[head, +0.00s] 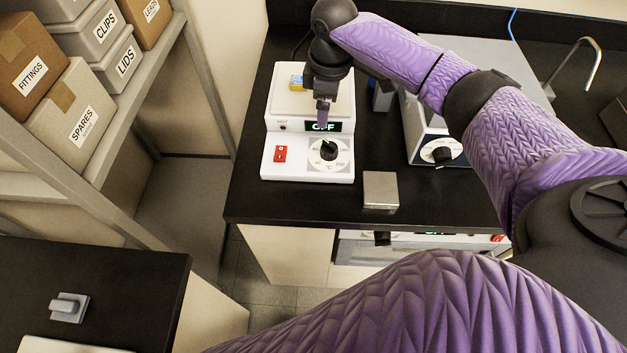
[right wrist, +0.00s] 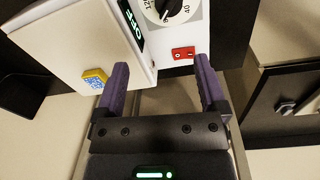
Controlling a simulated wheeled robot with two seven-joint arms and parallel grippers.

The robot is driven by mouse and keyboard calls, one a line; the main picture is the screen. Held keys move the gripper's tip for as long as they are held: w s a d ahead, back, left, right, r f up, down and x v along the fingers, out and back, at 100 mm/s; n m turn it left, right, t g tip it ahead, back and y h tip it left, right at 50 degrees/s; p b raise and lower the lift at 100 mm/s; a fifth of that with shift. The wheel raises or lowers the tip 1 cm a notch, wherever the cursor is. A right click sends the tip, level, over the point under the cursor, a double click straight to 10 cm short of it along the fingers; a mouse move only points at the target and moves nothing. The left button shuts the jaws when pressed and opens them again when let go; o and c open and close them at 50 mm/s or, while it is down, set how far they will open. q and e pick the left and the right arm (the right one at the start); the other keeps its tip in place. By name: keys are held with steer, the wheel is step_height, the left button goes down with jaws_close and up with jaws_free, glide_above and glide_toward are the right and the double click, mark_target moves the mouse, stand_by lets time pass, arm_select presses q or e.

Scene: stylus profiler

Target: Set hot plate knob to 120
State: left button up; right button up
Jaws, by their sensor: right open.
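The white hot plate (head: 310,172) stands on the black bench. Its lit green display (head: 322,127) reads OFF. Its black knob (head: 328,150) sits on a round numbered dial, right of a red switch (head: 280,154). The knob (right wrist: 172,8) is cut off by the top edge of the right wrist view, with the red switch (right wrist: 183,53) below it. My right gripper (head: 325,112) hangs above the hot plate, near the display and behind the knob in the head view. Its fingers (right wrist: 161,75) are apart and empty, not touching the knob. My left gripper is not in view.
A small yellow-and-blue block (head: 297,82) lies on the hot plate's top. A metal block (head: 380,188) sits on the bench to the right front. Another device with a black knob (head: 442,155) stands to the right. Shelves with labelled boxes (head: 85,110) are at left.

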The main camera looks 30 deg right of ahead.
mark_target(330, 144)
steer(key=shift+s+d+f+n+g, duration=0.3)
steer(key=shift+s+f+n, duration=0.35)
steer(key=shift+f+n, duration=0.15)
steer(key=shift+s+a+f, duration=0.1)
steer(key=shift+s+f, duration=0.1)
steer(key=shift+f, duration=0.1)
step_height(330, 144, down, 8)
steer(key=shift+w+f+b, duration=0.1)
steer(key=shift+f+b, duration=0.15)
steer(key=shift+b, duration=1)
steer(key=shift+f, duration=0.25)
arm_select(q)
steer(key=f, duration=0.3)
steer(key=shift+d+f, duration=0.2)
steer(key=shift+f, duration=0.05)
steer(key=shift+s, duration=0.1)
arm_select(e)
steer(key=shift+c, duration=0.2)
steer(key=c, duration=1)
jaws_close()
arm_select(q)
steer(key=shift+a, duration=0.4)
